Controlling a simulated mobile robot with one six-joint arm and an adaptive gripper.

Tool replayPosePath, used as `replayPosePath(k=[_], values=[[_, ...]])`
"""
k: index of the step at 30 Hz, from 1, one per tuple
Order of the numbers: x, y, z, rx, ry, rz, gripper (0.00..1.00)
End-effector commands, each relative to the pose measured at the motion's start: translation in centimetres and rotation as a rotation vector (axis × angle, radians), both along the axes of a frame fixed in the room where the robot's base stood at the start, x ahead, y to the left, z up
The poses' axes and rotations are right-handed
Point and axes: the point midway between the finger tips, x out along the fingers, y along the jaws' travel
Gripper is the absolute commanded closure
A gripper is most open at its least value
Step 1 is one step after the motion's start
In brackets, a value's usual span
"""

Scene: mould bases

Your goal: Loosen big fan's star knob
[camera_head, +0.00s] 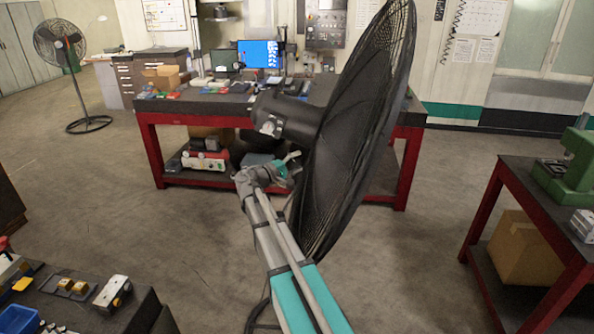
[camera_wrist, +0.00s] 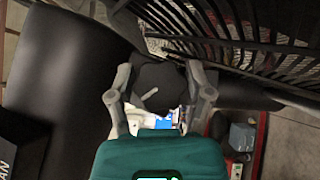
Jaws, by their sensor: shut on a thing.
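The big black fan (camera_head: 350,140) stands in the middle of the head view, its round cage seen nearly edge-on and its motor housing (camera_head: 290,118) to the left. In the wrist view the smooth dark housing (camera_wrist: 65,85) fills the left, and the cage (camera_wrist: 250,35) crosses the upper right. My gripper (camera_wrist: 160,78) has one finger on each side of the dark star knob (camera_wrist: 158,88) and is shut on it. In the head view my gripper (camera_head: 290,163) is just below the housing; the knob cannot be made out there.
A red-framed workbench (camera_head: 150,118) with a monitor and tools stands behind the fan. A second fan (camera_head: 68,50) stands far left. A dark table (camera_head: 75,300) with small parts is at lower left, and a red-legged table (camera_head: 515,180) at right. Open floor lies between.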

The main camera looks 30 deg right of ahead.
Motion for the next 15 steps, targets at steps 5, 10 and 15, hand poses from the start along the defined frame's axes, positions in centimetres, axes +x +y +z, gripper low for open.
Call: replayPosePath(k=[5,10,15], values=[[-0.03,-0.04,-0.26,-0.069,0.048,0.000,0.81],[-0.02,-0.04,-0.07,-0.100,0.070,0.000,0.81],[-0.02,-0.04,0.03,-0.107,0.075,0.000,0.81]])
